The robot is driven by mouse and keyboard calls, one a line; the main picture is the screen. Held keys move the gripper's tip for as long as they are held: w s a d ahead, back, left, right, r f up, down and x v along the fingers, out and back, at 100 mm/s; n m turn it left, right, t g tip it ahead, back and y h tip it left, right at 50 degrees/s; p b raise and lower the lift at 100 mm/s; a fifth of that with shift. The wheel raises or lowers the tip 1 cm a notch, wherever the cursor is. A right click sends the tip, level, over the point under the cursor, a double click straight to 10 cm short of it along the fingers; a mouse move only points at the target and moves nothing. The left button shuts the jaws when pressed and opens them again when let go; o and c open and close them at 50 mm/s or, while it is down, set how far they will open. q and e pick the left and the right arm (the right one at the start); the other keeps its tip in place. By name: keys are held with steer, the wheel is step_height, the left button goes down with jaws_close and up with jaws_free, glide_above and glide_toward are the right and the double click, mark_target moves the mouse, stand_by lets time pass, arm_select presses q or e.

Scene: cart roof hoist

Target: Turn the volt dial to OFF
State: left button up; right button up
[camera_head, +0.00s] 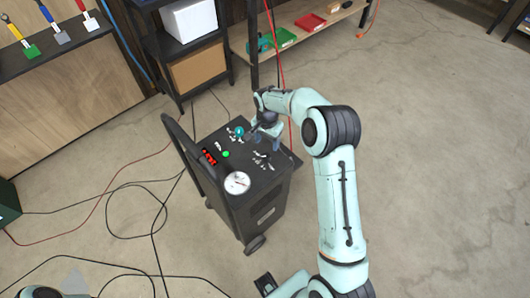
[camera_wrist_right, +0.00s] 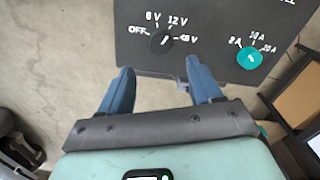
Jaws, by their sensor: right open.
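The volt dial (camera_wrist_right: 161,41) is a round black knob on the cart's dark top panel. Labels OFF, 6 V, 12 V and one more V mark surround it in the right wrist view. A short white mark shows on the knob, but which label it points at is hard to tell. A teal dial (camera_wrist_right: 250,57) with A labels sits to its right; it also shows in the head view (camera_head: 239,132). My right gripper (camera_wrist_right: 160,86) is open and empty, its blue fingers apart and short of the volt dial in the picture. In the head view it (camera_head: 267,138) is over the panel's far right part.
Black and red cables lie on the floor to the left. A shelf with boxes (camera_head: 198,67) stands behind. Floor to the right is clear.

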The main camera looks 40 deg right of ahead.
mark_target(266, 156)
step_height(266, 156, down, 9)
steer(key=shift+w+r, duration=0.1)
stand_by(0.3)
steer(key=c, duration=1)
